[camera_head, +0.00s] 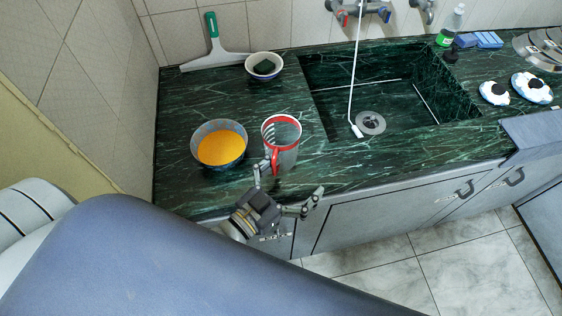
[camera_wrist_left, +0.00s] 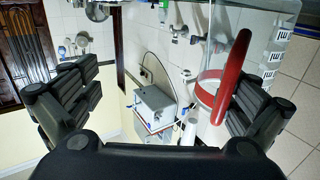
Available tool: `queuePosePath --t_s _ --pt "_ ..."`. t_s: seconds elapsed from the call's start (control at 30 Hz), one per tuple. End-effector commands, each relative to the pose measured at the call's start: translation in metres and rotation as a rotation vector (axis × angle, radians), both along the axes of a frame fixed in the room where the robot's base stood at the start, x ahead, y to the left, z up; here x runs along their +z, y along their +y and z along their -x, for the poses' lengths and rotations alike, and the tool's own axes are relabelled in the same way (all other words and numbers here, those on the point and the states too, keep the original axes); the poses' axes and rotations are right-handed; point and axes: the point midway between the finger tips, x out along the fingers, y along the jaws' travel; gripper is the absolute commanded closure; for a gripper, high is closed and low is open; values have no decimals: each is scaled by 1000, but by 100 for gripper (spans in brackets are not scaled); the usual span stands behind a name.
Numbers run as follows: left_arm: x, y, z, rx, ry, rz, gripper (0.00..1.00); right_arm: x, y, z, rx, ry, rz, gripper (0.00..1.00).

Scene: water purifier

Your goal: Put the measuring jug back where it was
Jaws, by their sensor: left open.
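The measuring jug (camera_head: 286,158), clear with a red rim and red handle, stands upright on the dark green marble counter (camera_head: 180,110), near its front edge and left of the sink. My left gripper (camera_head: 288,180) is open at the jug's near side, its fingers spread around the handle side. In the left wrist view the red handle (camera_wrist_left: 222,82) shows between the open fingers of my left gripper (camera_wrist_left: 165,85), close to the right finger. I cannot tell whether a finger touches it. My right gripper is not in view.
A bowl of orange liquid (camera_head: 221,147) stands just left of the jug. A small bowl with a dark sponge (camera_head: 264,67) and a squeegee (camera_head: 214,50) are at the back. The sink (camera_head: 400,85) with a hose lies to the right. Counter between jug and back bowl is clear.

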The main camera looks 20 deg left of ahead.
Motion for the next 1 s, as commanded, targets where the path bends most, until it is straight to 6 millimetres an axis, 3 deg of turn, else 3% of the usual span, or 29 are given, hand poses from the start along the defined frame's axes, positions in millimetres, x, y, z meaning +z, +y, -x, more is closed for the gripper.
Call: queuePosePath --t_s 0.5,0.7,0.97,1.0 --pt "-1 37 88 -1 4 -2 0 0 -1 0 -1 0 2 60" --pt "0 42 101 -1 0 0 0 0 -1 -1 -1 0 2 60" --pt "0 43 102 -1 0 0 0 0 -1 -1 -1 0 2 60" --pt "0 43 102 -1 0 0 5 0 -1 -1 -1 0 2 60"
